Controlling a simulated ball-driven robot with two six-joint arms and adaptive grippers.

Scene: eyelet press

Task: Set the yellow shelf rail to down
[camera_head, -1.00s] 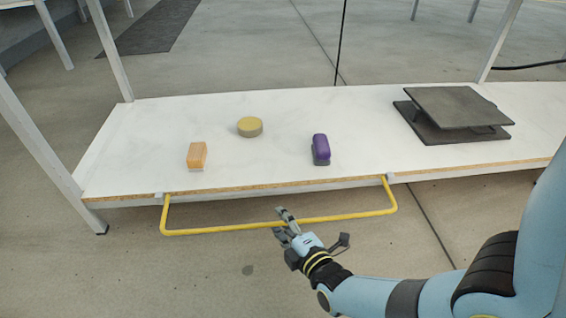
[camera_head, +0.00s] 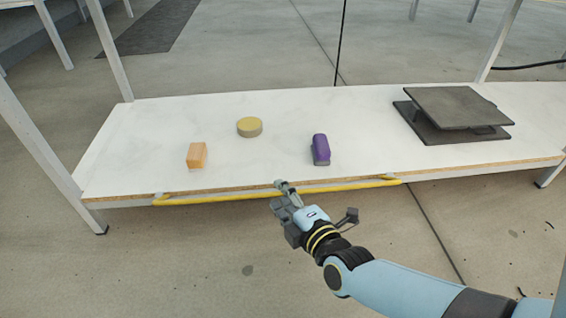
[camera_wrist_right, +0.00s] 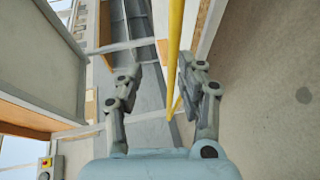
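The yellow shelf rail (camera_head: 222,197) runs along the front edge of the white shelf (camera_head: 258,165), its long bar close to that edge in the picture. My right gripper (camera_head: 284,187) is at the middle of the bar, with its fingertips overlapping the rail. In the right wrist view the rail (camera_wrist_right: 175,40) passes between the spread fingers of the gripper (camera_wrist_right: 160,75), nearer the right finger. The fingers are apart; I cannot tell whether one touches the rail. My left gripper is not in view.
On the shelf stand an orange block (camera_head: 197,155), a round yellow-topped disc (camera_head: 249,127), a purple object (camera_head: 320,149) and a dark two-plate stand (camera_head: 455,112). White posts (camera_head: 45,150) rise at the shelf's left. The floor in front is clear.

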